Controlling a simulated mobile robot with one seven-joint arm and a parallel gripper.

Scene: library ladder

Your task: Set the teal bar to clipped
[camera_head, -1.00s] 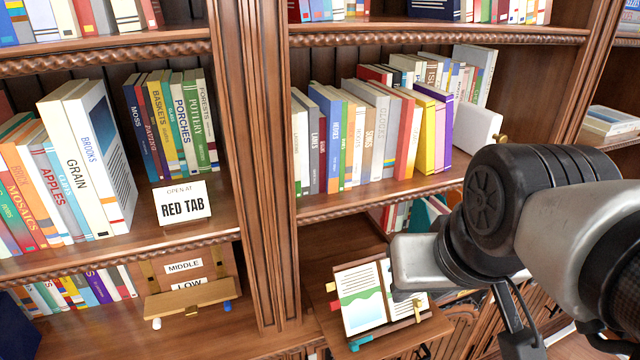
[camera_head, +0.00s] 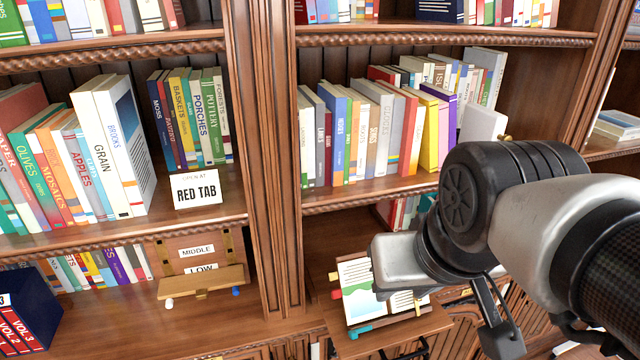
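A small teal piece (camera_head: 361,331), which looks like the teal bar, lies at the lower left edge of an open book (camera_head: 357,283) on a wooden book stand (camera_head: 408,334). A small brass part (camera_head: 418,305) shows at the book's right side. I cannot tell whether the teal piece is clipped. My arm comes in from the right, and its silver end part covers the upper right of the book. I cannot make out the fingertips of my gripper, or whether they hold anything.
A red tab (camera_head: 334,294) sticks out left of the book. A card reading "RED TAB" (camera_head: 196,189) stands on the left shelf. Below it is a wooden rack (camera_head: 202,285) with "MIDDLE" and "LOW" labels. A wooden upright (camera_head: 272,150) divides the shelves, which hold rows of books.

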